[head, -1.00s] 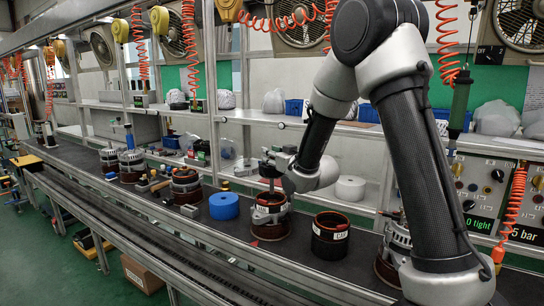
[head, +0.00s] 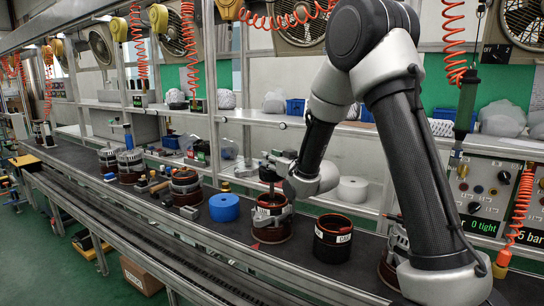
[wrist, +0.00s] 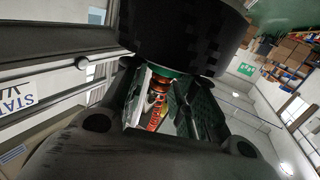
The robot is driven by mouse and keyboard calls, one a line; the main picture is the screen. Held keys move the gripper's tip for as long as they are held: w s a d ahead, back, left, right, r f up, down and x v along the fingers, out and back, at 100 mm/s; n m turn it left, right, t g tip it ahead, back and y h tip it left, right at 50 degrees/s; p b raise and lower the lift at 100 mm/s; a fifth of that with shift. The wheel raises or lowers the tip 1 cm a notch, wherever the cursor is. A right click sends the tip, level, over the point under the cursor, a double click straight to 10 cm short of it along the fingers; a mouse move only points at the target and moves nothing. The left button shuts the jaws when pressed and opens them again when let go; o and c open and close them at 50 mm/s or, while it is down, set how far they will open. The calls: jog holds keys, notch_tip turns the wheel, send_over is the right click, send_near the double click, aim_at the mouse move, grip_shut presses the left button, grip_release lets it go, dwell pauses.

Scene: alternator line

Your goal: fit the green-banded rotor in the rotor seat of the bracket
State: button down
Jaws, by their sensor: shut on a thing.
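In the wrist view the rotor's dark, toothed body (wrist: 185,35) fills the top. Its green band (wrist: 178,70) shows at the lower edge of that body, with orange-copper parts (wrist: 157,105) between the finger pads. In the head view the rotor is small and dark, and its band cannot be made out. The rotor seat is hidden, and I cannot tell whether the rotor touches the bracket.
A blue round block (head: 224,207) stands to the left of the bracket, and a dark labelled pot (head: 332,240) to the right. More alternator parts (head: 186,188) stand farther left along the dark bench. A white roll (head: 352,190) is behind. Orange coiled hoses hang above.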

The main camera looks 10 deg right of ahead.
aim_at(273, 192)
jog(key=shift+f, duration=1.75)
jog(key=shift+f, duration=4)
dwell(0.9)
jog(key=c, duration=1.1)
grip_release()
jog(key=shift+c, duration=0.2)
jog(key=shift+o, duration=0.3)
jog(key=shift+f, duration=0.1)
jog(key=shift+s+f, duration=0.15)
jog(key=shift+f, duration=0.05)
jog(key=v, duration=0.7)
jog(key=shift+s+r, duration=0.15)
jog(key=shift+r, duration=0.05)
